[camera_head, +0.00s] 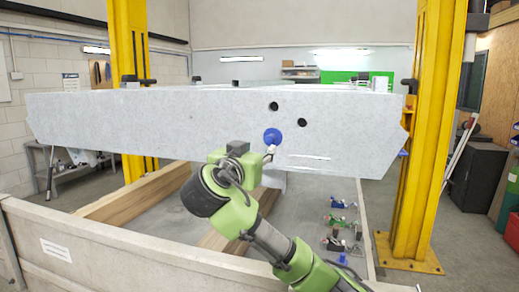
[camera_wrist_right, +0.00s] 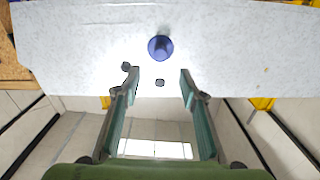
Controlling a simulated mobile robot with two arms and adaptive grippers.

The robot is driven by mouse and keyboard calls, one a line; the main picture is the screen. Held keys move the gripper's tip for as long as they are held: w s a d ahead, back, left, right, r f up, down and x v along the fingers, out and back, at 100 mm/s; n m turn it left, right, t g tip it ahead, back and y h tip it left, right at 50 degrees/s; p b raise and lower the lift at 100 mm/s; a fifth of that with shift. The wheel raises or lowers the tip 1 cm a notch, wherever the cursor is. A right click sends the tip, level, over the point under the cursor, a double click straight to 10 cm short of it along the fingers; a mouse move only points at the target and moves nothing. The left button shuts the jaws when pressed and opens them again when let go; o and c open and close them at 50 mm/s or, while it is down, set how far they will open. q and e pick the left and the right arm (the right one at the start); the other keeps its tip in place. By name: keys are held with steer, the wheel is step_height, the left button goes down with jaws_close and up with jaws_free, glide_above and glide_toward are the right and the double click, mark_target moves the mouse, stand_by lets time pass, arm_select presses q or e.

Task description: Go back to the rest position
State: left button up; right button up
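My right gripper (camera_head: 269,154) is raised in front of the grey speckled trailer frame beam (camera_head: 150,122). In the right wrist view its two fingers (camera_wrist_right: 160,82) are spread apart with nothing between them. A round blue plug (camera_head: 273,136) sits on the beam face, just above the fingertips in the head view. The plug also shows in the right wrist view (camera_wrist_right: 160,48), beyond the fingertips and apart from them. Two dark holes, an upper one (camera_head: 273,106) and a right one (camera_head: 302,122), are in the beam near the plug. My left gripper is not in view.
Yellow posts stand at left (camera_head: 131,60) and right (camera_head: 426,120). A pale low wall (camera_head: 130,250) runs across the front. Wooden beams (camera_head: 140,192) lie behind it. Several small coloured parts (camera_head: 338,221) sit on the right. A dark cabinet (camera_head: 478,178) stands at far right.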

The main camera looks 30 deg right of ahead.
stand_by(0.4)
steer(key=s+a+f+n+g+y, duration=0.1)
steer(key=s+a+f+n+y, duration=0.15)
steer(key=f, duration=0.85)
steer(key=s+a+f+n+y, duration=0.2)
steer(key=a+f+n+y, duration=0.15)
steer(key=f, duration=0.85)
steer(key=s+a+f+n+g+y, duration=0.15)
steer(key=a+f, duration=0.25)
steer(key=f, duration=0.7)
steer(key=s+a+f+n+g+y, duration=0.3)
steer(key=s+a+f+n+y, duration=0.1)
steer(key=s+f, duration=0.95)
steer(key=s+a+f+n+g+y, duration=0.1)
steer(key=s+f, duration=0.3)
steer(key=s, duration=0.5)
steer(key=s+a+f+g+y, duration=0.1)
steer(key=s+f+g+y, duration=0.15)
steer(key=s, duration=0.65)
step_height(320, 180, down, 29)
steer(key=s+h+b, duration=0.1)
steer(key=s, duration=0.1)
steer(key=s+d+f+g+b, duration=0.1)
steer(key=s+d+f, duration=0.1)
steer(key=s+f, duration=1.4)
steer(key=shift+s+d+f+g, duration=0.15)
steer(key=shift+s+d+g, duration=0.05)
steer(key=shift+d+g, duration=0.1)
